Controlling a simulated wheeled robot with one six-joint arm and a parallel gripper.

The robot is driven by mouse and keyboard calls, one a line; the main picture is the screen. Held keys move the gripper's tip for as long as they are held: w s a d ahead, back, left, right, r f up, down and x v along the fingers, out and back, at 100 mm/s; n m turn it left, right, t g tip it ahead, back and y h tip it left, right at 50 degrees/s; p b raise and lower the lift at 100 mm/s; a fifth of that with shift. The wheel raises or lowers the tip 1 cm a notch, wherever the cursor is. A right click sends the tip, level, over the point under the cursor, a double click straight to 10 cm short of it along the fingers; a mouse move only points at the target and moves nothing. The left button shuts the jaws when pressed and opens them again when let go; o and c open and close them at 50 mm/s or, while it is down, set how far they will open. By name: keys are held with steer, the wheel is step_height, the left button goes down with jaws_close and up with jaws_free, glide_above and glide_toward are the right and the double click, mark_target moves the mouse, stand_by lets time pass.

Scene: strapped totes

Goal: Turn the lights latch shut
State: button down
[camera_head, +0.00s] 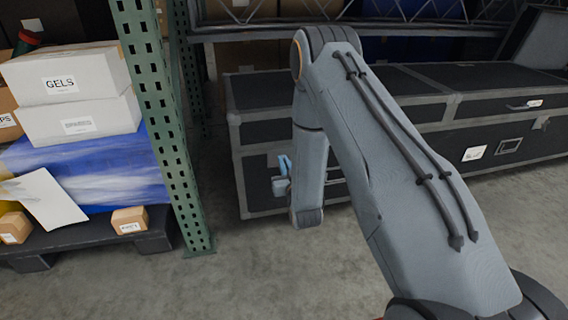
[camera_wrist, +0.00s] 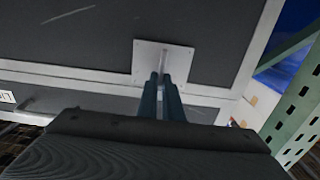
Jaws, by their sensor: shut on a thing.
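A black case with grey metal edges (camera_head: 262,140) stands on the floor behind my arm. Its front panel also fills the upper part of the wrist view (camera_wrist: 90,45). A pale square latch plate (camera_wrist: 145,58) is fixed on that panel near its metal edge. A thin grey latch handle (camera_wrist: 163,60) stands on the plate. My gripper (camera_wrist: 162,82) is shut on the handle, one blue-grey finger on each side. In the head view my gripper (camera_head: 283,170) shows as a small blue shape at the case front. My arm hides part of the case. No lights label is readable.
A green perforated rack post (camera_head: 165,120) stands left of the case and shows at the right of the wrist view (camera_wrist: 296,120). The concrete floor in front is clear.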

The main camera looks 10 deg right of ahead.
steer(key=shift+m, duration=0.3)
steer(key=m+p, duration=0.3)
steer(key=shift+d, duration=0.35)
steer(key=m+p, duration=0.2)
steer(key=m, duration=0.2)
steer(key=f+m+p, duration=0.1)
steer(key=m+p, duration=0.1)
steer(key=m, duration=0.3)
steer(key=d+m+p, duration=0.1)
steer(key=m+p, duration=0.1)
steer(key=m, duration=0.3)
steer(key=shift+f, duration=0.4)
steer(key=shift+f+m, duration=0.1)
steer(key=shift+m, duration=0.2)
steer(key=c, duration=1.9)
jaws_free()
